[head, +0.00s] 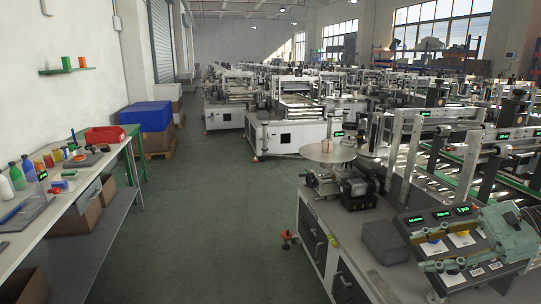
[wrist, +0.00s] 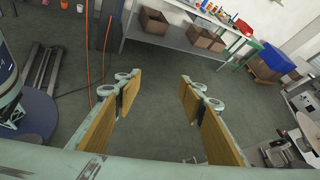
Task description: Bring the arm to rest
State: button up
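My gripper (head: 424,248) shows at the lower right of the head view, in front of the control panel of the near machine. Its two pale green fingers point left and stand apart. In the wrist view my gripper (wrist: 159,82) has two fingers with tan pads, wide apart. Only the green-grey floor (wrist: 155,110) shows between them, and nothing is held.
A workbench (head: 88,190) with bottles and small items runs along the left wall. A labelling machine (head: 325,215) stands at the right, with rows behind. Blue crates (head: 148,115) stand beyond the bench. The aisle floor (head: 205,220) is clear.

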jog(key=s+a+r+n+g+h, duration=0.2)
jog(key=s+a+r+n, duration=0.15)
jog(key=a, duration=0.35)
jog(key=s+a+r+n+g+h, duration=0.2)
jog(key=s+a+r, duration=0.25)
jog(key=a, duration=0.25)
jog(key=s+a+r+n+t+h, duration=0.1)
jog(key=s+a+r+n+h, duration=0.1)
jog(key=s+n, duration=0.2)
jog(key=s+a+r+n+t+h, duration=0.2)
jog(key=s+n+h, duration=0.1)
jog(key=s, duration=0.7)
jog(key=s+a+r+n+t+h+b, duration=0.1)
jog(key=s+a+r+n+h, duration=0.1)
jog(key=s, duration=0.5)
jog(key=a+n+h, duration=0.1)
jog(key=n, duration=0.1)
jog(key=shift+s+r+n, duration=0.35)
jog(key=shift+r, duration=0.1)
dwell(0.9)
jog(key=shift+r+p, duration=2.2)
jog(key=shift+f, duration=0.15)
notch_tip(320, 180, down, 11)
jog(key=b, duration=1.1)
